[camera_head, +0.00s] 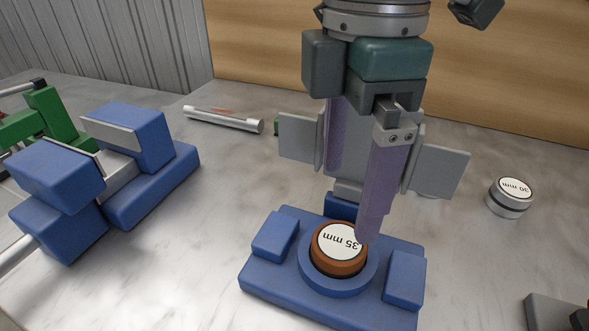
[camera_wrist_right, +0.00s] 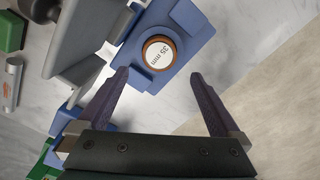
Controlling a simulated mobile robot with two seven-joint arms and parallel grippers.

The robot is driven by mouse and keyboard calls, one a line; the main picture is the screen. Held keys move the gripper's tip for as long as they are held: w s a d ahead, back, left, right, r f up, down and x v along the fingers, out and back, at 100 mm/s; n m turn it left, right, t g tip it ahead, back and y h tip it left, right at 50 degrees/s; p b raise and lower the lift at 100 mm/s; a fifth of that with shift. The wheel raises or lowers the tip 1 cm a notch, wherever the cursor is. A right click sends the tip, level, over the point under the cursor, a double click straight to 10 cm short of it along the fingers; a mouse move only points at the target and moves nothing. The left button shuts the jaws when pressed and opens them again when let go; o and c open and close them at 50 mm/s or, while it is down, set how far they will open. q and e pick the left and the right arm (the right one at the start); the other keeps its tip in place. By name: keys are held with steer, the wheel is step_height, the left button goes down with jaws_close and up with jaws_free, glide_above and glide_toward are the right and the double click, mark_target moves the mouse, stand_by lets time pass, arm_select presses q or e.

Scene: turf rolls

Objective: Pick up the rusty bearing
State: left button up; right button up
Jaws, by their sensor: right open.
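The rusty bearing (camera_head: 338,262) is a brown ring with a white "35 mm" label on top. It sits upright in the round seat of a blue holder (camera_head: 270,290) at the front centre of the head view. In the right wrist view, the bearing (camera_wrist_right: 158,53) lies just beyond the fingertips, roughly midway between them. My right gripper (camera_head: 352,205) points down from above, with its purple fingers (camera_wrist_right: 160,75) apart and nothing between them. In the head view, one fingertip overlaps the bearing's right edge; I cannot tell whether they touch. My left gripper is out of view.
A silver bearing (camera_head: 509,199) labelled "30 mm" stands at right. A grey upright fixture (camera_head: 440,172) with side plates is behind the blue holder. Blue blocks (camera_head: 130,135) and a green part (camera_head: 50,120) are at left; a silver tube (camera_head: 222,119) lies at back left.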

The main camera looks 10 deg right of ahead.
mark_target(336, 243)
step_height(336, 243, down, 9)
steer(key=shift+a+r, duration=0.15)
steer(key=shift+c, duration=0.2)
steer(key=shift+w+r, duration=0.1)
jaws_close()
stand_by(0.7)
